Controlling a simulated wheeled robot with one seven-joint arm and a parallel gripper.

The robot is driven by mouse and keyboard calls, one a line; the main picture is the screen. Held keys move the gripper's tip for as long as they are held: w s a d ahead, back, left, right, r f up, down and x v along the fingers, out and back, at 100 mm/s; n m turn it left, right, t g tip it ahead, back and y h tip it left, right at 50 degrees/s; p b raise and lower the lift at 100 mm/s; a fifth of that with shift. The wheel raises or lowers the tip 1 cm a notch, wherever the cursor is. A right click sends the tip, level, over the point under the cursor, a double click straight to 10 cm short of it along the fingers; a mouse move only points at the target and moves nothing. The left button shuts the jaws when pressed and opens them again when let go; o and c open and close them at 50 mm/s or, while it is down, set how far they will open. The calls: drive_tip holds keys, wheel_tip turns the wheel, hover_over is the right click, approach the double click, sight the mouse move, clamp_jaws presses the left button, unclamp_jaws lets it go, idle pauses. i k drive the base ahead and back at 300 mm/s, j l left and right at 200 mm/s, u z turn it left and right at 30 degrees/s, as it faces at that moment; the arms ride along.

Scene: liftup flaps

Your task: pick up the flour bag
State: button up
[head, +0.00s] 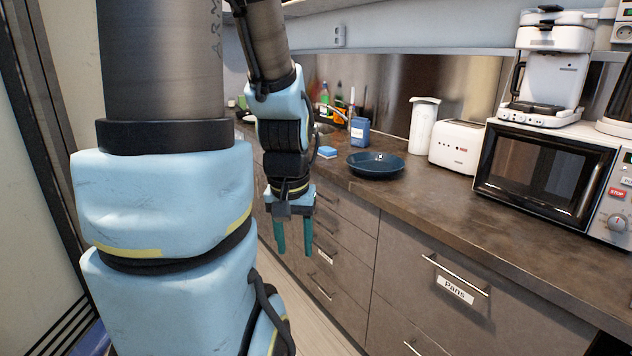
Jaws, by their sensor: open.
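My gripper (294,236) hangs pointing down in front of the drawer fronts, below the counter's edge. Its two teal fingers are apart and nothing is between them. I see no thing that I can clearly tell to be a flour bag in the head view. A white upright container (424,126) stands on the counter against the back wall; it looks like a jug or canister. My own arm covers much of the left side of the view.
The brown counter (420,190) holds a dark blue plate (376,166), a blue container (360,131), a white toaster (457,146), a microwave (545,172) and a coffee maker (548,75). Drawers with protruding handles (455,276) lie below. Bottles stand by the sink. Free floor shows below my gripper.

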sight(361, 126)
drive_tip(key=i+j+u, duration=0.2)
drive_tip(key=i+u, duration=0.55)
drive_tip(key=i, duration=0.2)
drive_tip(key=i+u, duration=0.35)
drive_tip(key=i, duration=0.15)
drive_tip(key=i+l+z, duration=0.1)
drive_tip(key=i+z, duration=0.35)
drive_tip(key=i, duration=0.35)
drive_tip(key=i+j+z, duration=0.2)
drive_tip(key=i+z, duration=0.2)
drive_tip(key=i, duration=0.4)
drive_tip(key=l, duration=0.25)
drive_tip(key=i+l+z, duration=0.1)
drive_tip(key=l, duration=0.2)
